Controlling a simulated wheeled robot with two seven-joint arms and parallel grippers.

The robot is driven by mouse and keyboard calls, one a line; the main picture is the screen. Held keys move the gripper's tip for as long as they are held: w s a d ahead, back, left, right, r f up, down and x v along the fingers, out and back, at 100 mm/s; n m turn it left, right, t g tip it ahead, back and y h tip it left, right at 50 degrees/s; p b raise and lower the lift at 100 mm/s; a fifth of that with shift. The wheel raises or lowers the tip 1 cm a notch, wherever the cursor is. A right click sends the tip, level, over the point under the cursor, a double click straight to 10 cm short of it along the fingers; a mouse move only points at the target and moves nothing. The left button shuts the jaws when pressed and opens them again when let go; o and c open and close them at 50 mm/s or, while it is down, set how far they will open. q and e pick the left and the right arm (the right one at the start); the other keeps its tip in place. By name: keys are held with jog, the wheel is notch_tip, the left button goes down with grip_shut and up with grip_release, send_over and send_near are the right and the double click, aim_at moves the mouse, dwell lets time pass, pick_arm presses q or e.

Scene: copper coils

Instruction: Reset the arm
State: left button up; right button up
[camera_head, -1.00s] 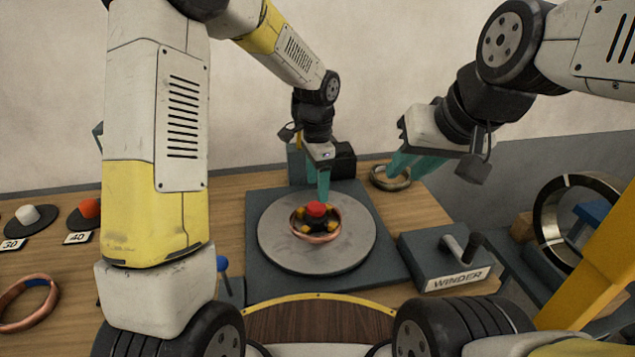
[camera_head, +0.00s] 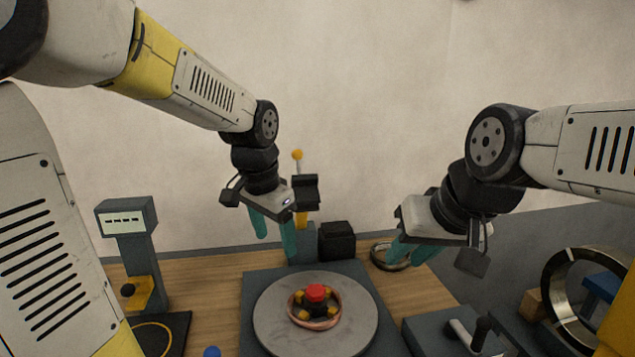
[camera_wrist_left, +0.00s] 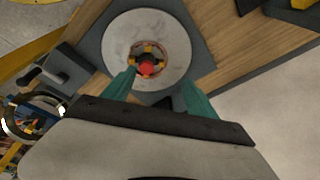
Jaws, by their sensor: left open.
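My left gripper (camera_head: 274,240) is open and empty in the head view, raised above and behind the round grey plate (camera_head: 270,325). Its teal fingers point down and stand apart. In the left wrist view the left gripper (camera_wrist_left: 160,85) shows its two spread fingers with nothing between them. A copper coil (camera_head: 334,318) lies on the plate around a hub with a red knob (camera_head: 316,291). My right gripper (camera_head: 409,255) is at the right in the head view, with teal fingers near a metal ring (camera_head: 383,256); whether it grips anything is unclear.
A dark grey device (camera_head: 135,240) with a small display stands at the left. A winder box with a crank (camera_head: 470,335) is at the front right. A large metal ring (camera_head: 556,290) stands at the right. A small black box (camera_head: 338,240) sits behind the plate.

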pick_arm(q)
jog(key=s+a+r+n+t, duration=0.1)
jog(key=s+a+r+n, duration=0.1)
jog(key=s, duration=0.4)
jog(key=s+a+r+n+t+h, duration=0.1)
jog(key=s+a+r+n+t, duration=0.1)
jog(key=s+n, duration=0.3)
jog(key=shift+s+a+r+t, duration=0.3)
jog(key=shift+s+a, duration=0.45)
jog(key=shift+s, duration=0.2)
jog(key=shift+c, duration=0.5)
